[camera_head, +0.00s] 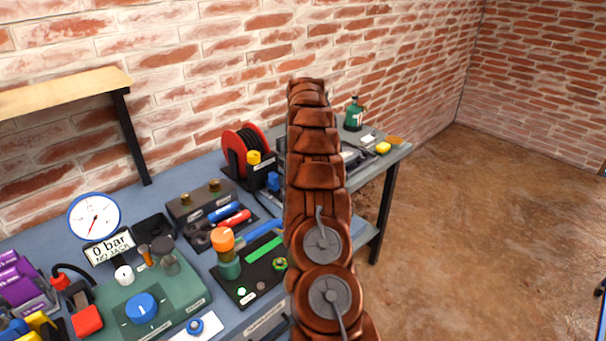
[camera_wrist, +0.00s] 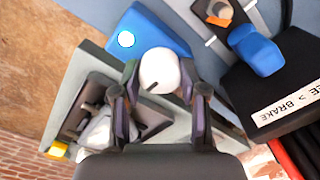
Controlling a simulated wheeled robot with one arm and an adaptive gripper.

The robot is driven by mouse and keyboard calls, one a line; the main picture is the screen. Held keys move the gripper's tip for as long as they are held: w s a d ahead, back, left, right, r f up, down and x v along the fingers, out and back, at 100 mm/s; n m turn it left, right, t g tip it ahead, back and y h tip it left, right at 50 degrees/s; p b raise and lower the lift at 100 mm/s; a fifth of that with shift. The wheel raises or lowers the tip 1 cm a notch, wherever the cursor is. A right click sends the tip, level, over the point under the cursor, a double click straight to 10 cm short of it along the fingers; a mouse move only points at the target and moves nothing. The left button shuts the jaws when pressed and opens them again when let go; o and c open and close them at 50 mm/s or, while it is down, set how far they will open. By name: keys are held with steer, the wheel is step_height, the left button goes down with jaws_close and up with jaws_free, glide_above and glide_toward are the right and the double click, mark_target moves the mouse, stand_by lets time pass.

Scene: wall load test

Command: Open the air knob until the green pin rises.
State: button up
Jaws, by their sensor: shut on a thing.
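In the wrist view my gripper (camera_wrist: 159,78) is shut on a round white knob (camera_wrist: 158,67) with a dark pointer line. The fingers stand on either side of it. The knob sits beside a blue block (camera_wrist: 152,32) with a pale round spot (camera_wrist: 126,39), over a grey-green plate (camera_wrist: 92,66). No label on the knob is readable, so I cannot tell for sure that it is the air knob. I cannot make out a raised green pin there. In the head view my arm hides the gripper and the knob.
A black box marked "BRAKE" (camera_wrist: 290,100) with a blue knob (camera_wrist: 257,50) is close on the right. On the bench (camera_head: 205,172) stand a gauge (camera_head: 95,216), an orange-topped knob (camera_head: 222,240) and a red reel (camera_head: 240,140). Floor (camera_head: 465,220) right of the bench is clear.

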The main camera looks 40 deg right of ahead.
stand_by(0.4)
steer(key=o, duration=1.1)
steer(key=shift+o, duration=0.2)
